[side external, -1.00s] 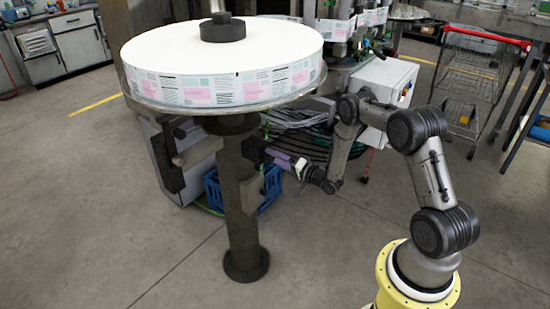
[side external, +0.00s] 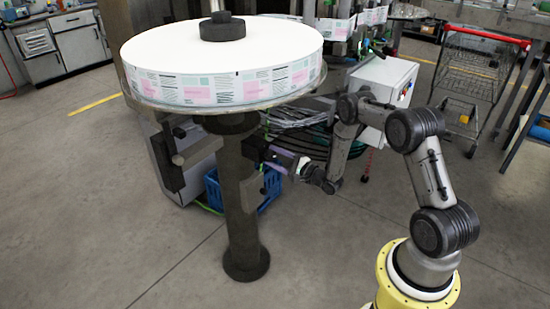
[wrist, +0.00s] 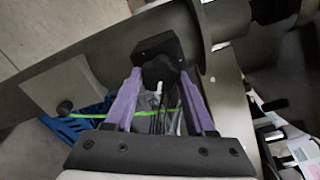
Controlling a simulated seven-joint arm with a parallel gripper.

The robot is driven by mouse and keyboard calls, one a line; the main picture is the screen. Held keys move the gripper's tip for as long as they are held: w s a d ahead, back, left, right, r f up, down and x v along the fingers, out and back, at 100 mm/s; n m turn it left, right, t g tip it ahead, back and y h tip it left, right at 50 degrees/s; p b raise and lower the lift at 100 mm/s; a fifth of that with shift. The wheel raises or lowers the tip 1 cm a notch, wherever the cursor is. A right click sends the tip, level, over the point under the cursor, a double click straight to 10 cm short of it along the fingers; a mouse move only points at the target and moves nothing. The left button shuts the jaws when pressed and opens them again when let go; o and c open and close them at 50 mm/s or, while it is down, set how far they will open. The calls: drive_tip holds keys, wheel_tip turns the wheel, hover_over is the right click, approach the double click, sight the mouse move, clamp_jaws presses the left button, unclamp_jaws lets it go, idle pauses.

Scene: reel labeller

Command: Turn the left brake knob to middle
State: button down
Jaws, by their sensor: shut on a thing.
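The black brake knob (wrist: 158,72) sits in front of a dark block (wrist: 158,47) in the wrist view. A short white mark shows just below the knob. My gripper (wrist: 160,78) has its purple fingers on both sides of the knob and is shut on it. In the side external view, my gripper (side external: 272,156) reaches left to the dark block (side external: 255,149) on the column under the reel. The knob itself is hidden there by the fingers and block.
The large white label reel (side external: 222,60) overhangs the dark column (side external: 240,215). A flat plate (side external: 250,188) hangs beside the column, below my gripper. A blue crate (side external: 212,189) and cables (side external: 300,140) lie behind. The floor in front is clear.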

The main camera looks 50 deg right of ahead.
drive_tip(key=shift+m, duration=0.5)
drive_tip(key=shift+c, duration=1.2)
unclamp_jaws()
drive_tip(key=s, duration=1.3)
drive_tip(key=shift+s, duration=0.4)
